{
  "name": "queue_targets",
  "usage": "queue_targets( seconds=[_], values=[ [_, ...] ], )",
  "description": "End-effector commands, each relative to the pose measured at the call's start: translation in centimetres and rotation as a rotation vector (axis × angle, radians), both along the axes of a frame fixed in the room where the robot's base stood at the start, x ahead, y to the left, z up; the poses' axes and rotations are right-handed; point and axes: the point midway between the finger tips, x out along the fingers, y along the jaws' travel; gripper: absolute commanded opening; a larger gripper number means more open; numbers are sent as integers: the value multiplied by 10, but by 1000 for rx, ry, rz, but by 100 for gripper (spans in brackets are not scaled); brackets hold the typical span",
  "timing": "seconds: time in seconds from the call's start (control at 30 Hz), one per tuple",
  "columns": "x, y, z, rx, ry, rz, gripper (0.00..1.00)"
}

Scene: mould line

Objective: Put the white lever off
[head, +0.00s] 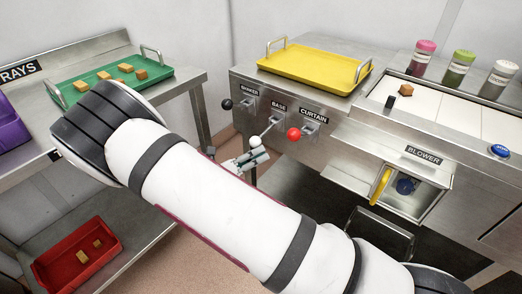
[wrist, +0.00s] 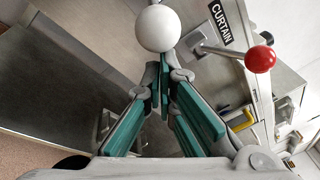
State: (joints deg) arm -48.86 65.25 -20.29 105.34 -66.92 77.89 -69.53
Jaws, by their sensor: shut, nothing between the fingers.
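The white lever's round knob (head: 255,141) sticks out from the steel front panel (head: 262,112) below the BASE label. Its thin rod runs from the panel down and left to the knob. In the wrist view the white knob (wrist: 157,28) is large, at the top centre, and its rod is hidden. My gripper (head: 262,156) is just below the knob in the head view. In the wrist view my gripper (wrist: 163,68) has its green-padded fingers closed together with nothing between them, their tips close to the knob. I cannot tell whether they touch it.
The red lever knob (head: 294,134) under CURTAIN is close on the right, also large in the wrist view (wrist: 260,59). A black knob (head: 226,104) is on the left. A yellow tray (head: 315,68) sits above. A blower recess with a yellow handle (head: 380,187) is further right.

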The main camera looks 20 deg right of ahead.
Motion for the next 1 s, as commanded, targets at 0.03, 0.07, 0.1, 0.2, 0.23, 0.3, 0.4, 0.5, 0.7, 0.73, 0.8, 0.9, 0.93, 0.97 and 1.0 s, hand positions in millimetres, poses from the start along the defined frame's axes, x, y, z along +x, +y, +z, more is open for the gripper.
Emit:
queue_targets(
  seconds=[0.03,0.07,0.1,0.2,0.23,0.3,0.4,0.5,0.7,0.73,0.8,0.9,0.93,0.97,1.0],
  values=[
    [-1,0,12,29,15,0,0],
    [-1,1,15,46,28,0,0],
    [-2,2,18,69,44,0,0],
    [-3,2,27,128,85,0,0],
    [-3,3,30,145,99,-1,0],
    [-3,3,36,188,128,-1,0],
    [-3,3,44,246,171,-1,0],
    [-3,3,52,303,213,-1,0],
    [-1,2,63,371,268,1,0],
    [-1,1,64,371,268,1,0],
    [0,0,67,370,267,1,0],
    [0,0,70,369,267,0,0],
    [0,-1,70,369,267,0,0],
    [1,-1,71,368,267,1,0],
    [1,-1,72,367,266,0,0]
  ],
)
